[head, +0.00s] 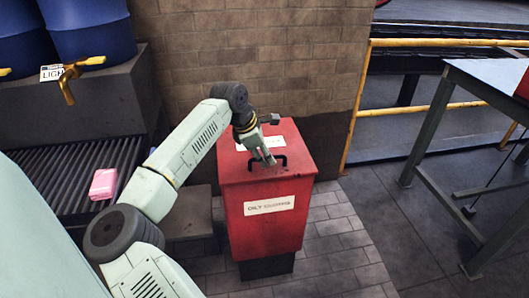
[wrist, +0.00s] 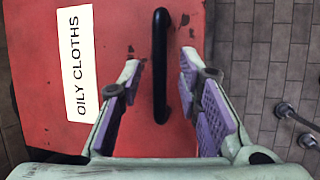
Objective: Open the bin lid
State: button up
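A red bin (head: 263,220) with a label stands on the tiled floor against the brick wall. Its flat red lid (head: 295,145) looks shut and carries a black handle (head: 279,162). My gripper (head: 270,161) is over the lid at the handle. In the wrist view the lid (wrist: 122,25) fills the left and middle, with an "OILY CLOTHS" label (wrist: 83,62). The black handle (wrist: 160,65) runs between the two purple-padded fingers of my gripper (wrist: 163,72). The fingers are open, with a gap on each side of the handle.
The floor right of the bin is clear.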

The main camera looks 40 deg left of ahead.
grip_shut()
dwell(0.3)
dwell(0.6)
